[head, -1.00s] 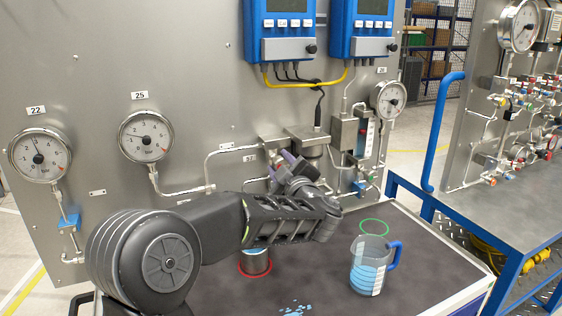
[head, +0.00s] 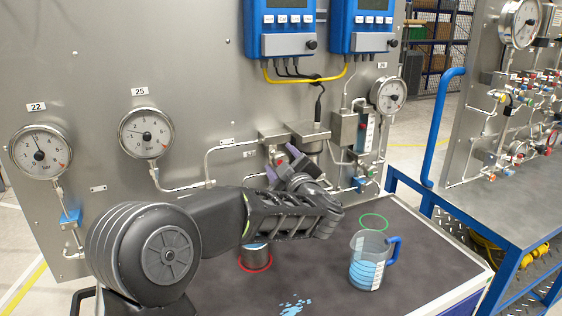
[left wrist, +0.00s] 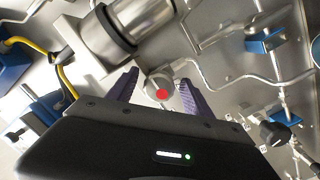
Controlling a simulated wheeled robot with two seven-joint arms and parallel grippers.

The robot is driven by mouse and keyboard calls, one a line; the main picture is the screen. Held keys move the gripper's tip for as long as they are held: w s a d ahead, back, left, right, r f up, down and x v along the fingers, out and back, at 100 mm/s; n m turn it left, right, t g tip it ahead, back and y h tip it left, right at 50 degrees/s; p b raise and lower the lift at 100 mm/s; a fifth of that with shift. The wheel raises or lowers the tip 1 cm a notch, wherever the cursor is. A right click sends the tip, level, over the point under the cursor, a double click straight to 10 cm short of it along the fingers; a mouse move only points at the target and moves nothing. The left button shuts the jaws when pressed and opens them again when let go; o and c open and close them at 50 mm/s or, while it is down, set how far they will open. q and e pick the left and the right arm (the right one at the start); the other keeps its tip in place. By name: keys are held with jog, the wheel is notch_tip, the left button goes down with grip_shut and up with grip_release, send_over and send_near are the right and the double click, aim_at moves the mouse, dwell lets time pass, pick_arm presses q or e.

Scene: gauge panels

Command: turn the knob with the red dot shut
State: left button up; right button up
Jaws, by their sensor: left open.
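The knob with the red dot (left wrist: 160,86) shows in the left wrist view as a small grey round piece with a red dot on its face. It lies between the two purple fingers of my left gripper (left wrist: 158,88), which is open with a finger on either side. I cannot tell whether the fingers touch it. In the head view my left gripper (head: 285,166) is at the panel (head: 215,100), below the grey valve blocks, and the knob is hidden behind it and my arm. My right gripper is not in view.
A clear jug with blue liquid (head: 366,272) stands on the dark tabletop, near a green ring (head: 373,221). A metal cup (head: 254,254) stands at a red ring, partly behind my arm. Blue spots (head: 291,307) mark the front. Gauges (head: 145,133) and thin pipes line the panel.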

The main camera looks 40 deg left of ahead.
pick_arm(q)
jog(key=b+v, duration=0.1)
jog(key=v, duration=0.6)
jog(key=shift+b, duration=0.35)
jog(key=shift+d, duration=0.15)
